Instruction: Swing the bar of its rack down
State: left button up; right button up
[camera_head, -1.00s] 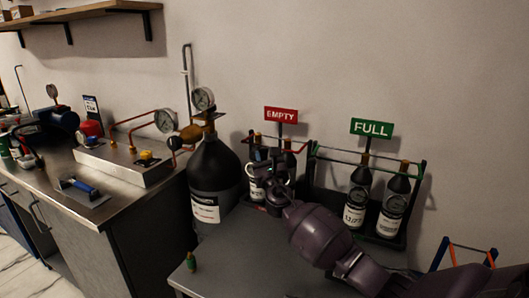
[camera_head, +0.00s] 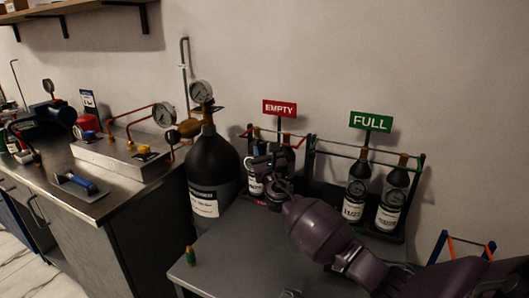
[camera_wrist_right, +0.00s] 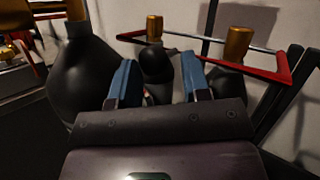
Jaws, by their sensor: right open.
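The rack under the EMPTY sign (camera_head: 279,108) holds dark bottles and has a red bar (camera_head: 300,144) near their necks. In the right wrist view the red bar (camera_wrist_right: 200,57) slants across near the gold bottle necks. My right gripper (camera_head: 262,168) is in front of this rack and hides part of it. Its blue-padded fingers (camera_wrist_right: 158,82) are apart, with a dark bottle (camera_wrist_right: 155,62) showing between or just beyond them; contact cannot be told. A second rack under the FULL sign (camera_head: 371,121) has a green bar (camera_head: 340,153) and two labelled bottles. My left gripper is not visible.
A large black cylinder (camera_head: 212,165) with a gauge stands just left of the EMPTY rack. A small green-and-brass item (camera_head: 190,256) is near the grey table's (camera_head: 225,262) left edge. A steel workbench stands at left.

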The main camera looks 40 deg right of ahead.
jog(key=shift+s+d, duration=0.1)
jog(key=shift+d, duration=0.2)
pick_arm(q)
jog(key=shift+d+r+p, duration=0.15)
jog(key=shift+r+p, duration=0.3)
jog(key=shift+p, duration=0.05)
pick_arm(e)
jog(key=v, duration=0.7)
jog(key=shift+a, duration=0.4)
jog(key=shift+s, duration=0.15)
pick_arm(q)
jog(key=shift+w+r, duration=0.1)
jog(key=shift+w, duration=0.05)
